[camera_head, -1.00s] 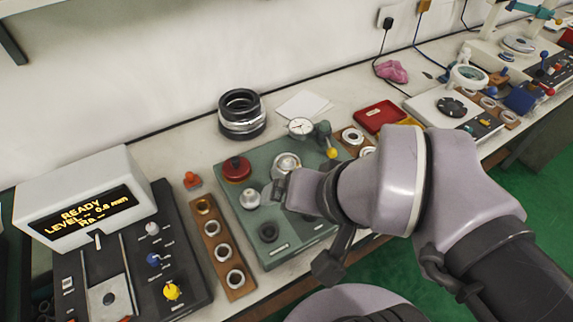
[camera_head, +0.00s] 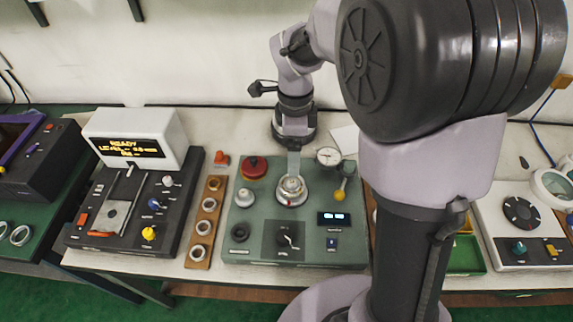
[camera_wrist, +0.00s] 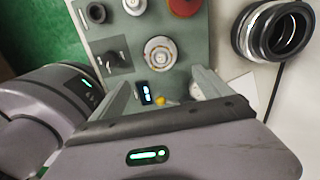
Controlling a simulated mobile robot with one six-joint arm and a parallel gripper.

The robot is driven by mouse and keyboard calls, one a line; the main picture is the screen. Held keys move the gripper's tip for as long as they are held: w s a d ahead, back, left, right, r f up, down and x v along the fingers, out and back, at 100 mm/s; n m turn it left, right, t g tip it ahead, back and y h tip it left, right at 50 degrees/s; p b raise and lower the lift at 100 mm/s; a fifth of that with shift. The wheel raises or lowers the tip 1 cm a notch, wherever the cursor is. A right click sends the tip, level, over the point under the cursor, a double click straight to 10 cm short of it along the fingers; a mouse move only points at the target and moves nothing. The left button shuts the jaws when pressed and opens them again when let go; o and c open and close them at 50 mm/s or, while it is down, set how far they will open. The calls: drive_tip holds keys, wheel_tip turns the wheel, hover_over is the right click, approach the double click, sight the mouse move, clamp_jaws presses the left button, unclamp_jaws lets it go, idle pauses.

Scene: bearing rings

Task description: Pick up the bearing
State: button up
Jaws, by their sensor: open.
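A silvery bearing ring (camera_head: 291,191) sits on the round spindle seat of the green test machine (camera_head: 262,215). It also shows in the wrist view (camera_wrist: 161,54), just beyond the fingertips and between their lines. My gripper (camera_head: 294,168) points down over the machine, right above or behind the ring. In the wrist view my gripper (camera_wrist: 163,84) has its two fingers spread apart with nothing between them. I cannot tell the exact height of the fingertips over the ring.
A wooden rack (camera_head: 190,262) with several rings stands left of the machine, beside a gauge with a lit display (camera_head: 137,149). The machine carries a red knob (camera_head: 254,167), a dial (camera_head: 328,156) and a yellow-ended lever (camera_head: 340,196).

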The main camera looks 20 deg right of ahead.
sight(292, 182)
drive_tip(key=f+b, duration=0.2)
drive_tip(key=f, duration=0.5)
drive_tip(key=f+b, duration=0.3)
drive_tip(key=f, duration=0.3)
drive_tip(key=shift+w+f, duration=0.2)
drive_tip(key=shift+f, duration=0.15)
drive_tip(key=shift+r, duration=0.15)
drive_tip(key=shift+c, duration=0.7)
drive_tip(key=c, duration=1.7)
drive_tip(key=shift+r, duration=0.15)
drive_tip(key=shift+r, duration=0.35)
drive_tip(key=shift+c, duration=0.3)
wheel_tip(292, 182, up, 3)
drive_tip(key=shift+f+p, duration=0.15)
drive_tip(key=shift+p, duration=0.8)
drive_tip(key=s+a+r+p, duration=0.2)
drive_tip(key=s+a, duration=0.7)
drive_tip(key=s, duration=0.4)
drive_tip(key=shift+s+r+p, duration=0.2)
drive_tip(key=shift+r+p, duration=1.65)
drive_tip(key=shift+r, duration=0.3)
